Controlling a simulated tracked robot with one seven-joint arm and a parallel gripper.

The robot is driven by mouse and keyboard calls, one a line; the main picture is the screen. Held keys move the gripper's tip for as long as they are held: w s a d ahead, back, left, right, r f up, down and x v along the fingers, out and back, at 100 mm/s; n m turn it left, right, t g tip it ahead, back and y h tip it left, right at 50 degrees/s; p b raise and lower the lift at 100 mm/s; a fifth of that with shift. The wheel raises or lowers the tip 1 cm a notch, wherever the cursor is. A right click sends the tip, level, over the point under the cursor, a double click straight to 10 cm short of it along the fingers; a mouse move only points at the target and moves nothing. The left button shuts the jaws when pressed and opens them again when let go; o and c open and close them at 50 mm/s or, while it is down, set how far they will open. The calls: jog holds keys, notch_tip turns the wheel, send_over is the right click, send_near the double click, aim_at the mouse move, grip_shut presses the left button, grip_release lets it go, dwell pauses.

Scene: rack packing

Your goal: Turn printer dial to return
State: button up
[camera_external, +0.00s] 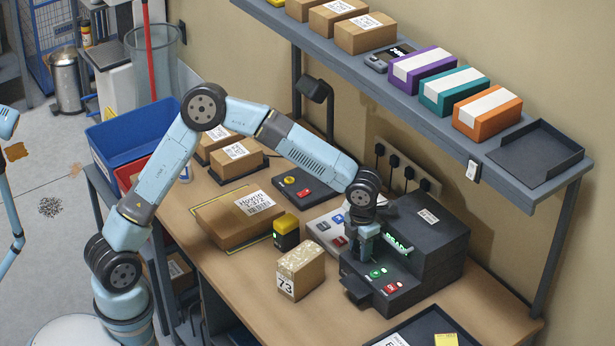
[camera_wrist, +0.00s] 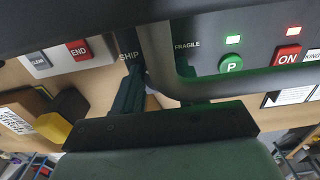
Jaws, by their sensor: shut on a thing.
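The dark label printer (camera_external: 440,235) stands at the right end of the bench, with a green lit display and green and red buttons on its front. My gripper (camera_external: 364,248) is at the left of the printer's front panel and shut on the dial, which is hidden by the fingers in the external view. In the wrist view my gripper (camera_wrist: 162,92) is close against the panel, between the words SHIP and FRAGILE. A dark rounded part, seemingly the dial (camera_wrist: 160,48), shows between the fingers. Its pointer and setting cannot be made out. The word RETURN is not visible.
In the wrist view the green P button (camera_wrist: 231,64) and red ON button (camera_wrist: 287,55) lie right of my gripper. A box marked 73 (camera_external: 301,270) and a yellow-black item (camera_external: 286,232) stand left of the printer. A shelf (camera_external: 410,95) hangs above.

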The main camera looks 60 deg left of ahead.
jog(key=shift+c, duration=0.6)
jog(key=shift+m, duration=0.3)
jog(key=m, duration=0.3)
jog(key=shift+m, duration=2.6)
jog(key=o, duration=1)
jog(key=shift+o, duration=0.2)
